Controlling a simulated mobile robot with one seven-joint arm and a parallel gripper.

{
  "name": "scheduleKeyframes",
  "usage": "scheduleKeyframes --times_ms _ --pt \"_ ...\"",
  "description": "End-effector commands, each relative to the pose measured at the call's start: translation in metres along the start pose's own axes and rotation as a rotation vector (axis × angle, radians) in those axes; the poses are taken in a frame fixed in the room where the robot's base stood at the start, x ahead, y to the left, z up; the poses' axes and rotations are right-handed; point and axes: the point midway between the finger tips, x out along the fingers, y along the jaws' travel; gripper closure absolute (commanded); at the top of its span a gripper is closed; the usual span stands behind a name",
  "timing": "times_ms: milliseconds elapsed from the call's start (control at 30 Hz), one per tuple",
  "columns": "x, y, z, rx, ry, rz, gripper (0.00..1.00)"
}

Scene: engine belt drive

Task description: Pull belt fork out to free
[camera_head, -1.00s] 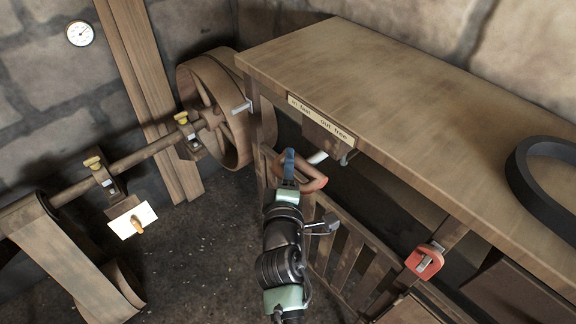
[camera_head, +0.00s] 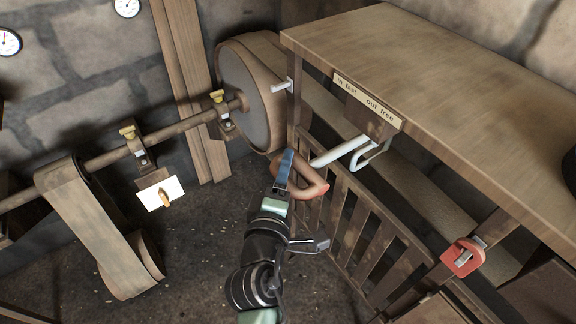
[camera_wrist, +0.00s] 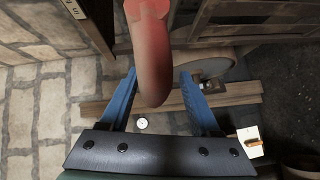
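The belt fork's red-brown loop handle (camera_head: 312,183) stands clear of the bench front at the outer end of a pale rod (camera_head: 340,151). The rod shows a long bare length below the "in fast / out free" sign (camera_head: 367,100). My gripper (camera_head: 285,168) is at the handle's left side. In the wrist view the handle (camera_wrist: 152,60) lies between the two blue fingers (camera_wrist: 158,85). The far side of the grip is hidden.
A wooden bench (camera_head: 430,60) overhangs the handle, with a slatted rail (camera_head: 350,215) below. A wide pulley (camera_head: 245,95) sits on a shaft (camera_head: 185,127) at the left. A red padlock-like piece (camera_head: 462,257) hangs at the right.

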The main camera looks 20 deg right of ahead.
Motion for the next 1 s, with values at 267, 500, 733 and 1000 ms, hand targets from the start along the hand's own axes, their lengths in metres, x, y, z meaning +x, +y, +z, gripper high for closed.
scheduleKeyframes --times_ms 267,500,733,1000 --pt "0.001 0.002 0.000 -0.001 0.000 0.005 0.42" --pt "0.001 0.004 0.001 -0.001 -0.002 0.009 0.42" --pt "-0.017 0.004 0.000 -0.001 0.001 0.009 0.42" --pt "-0.073 0.002 0.001 -0.002 0.001 0.006 0.42"
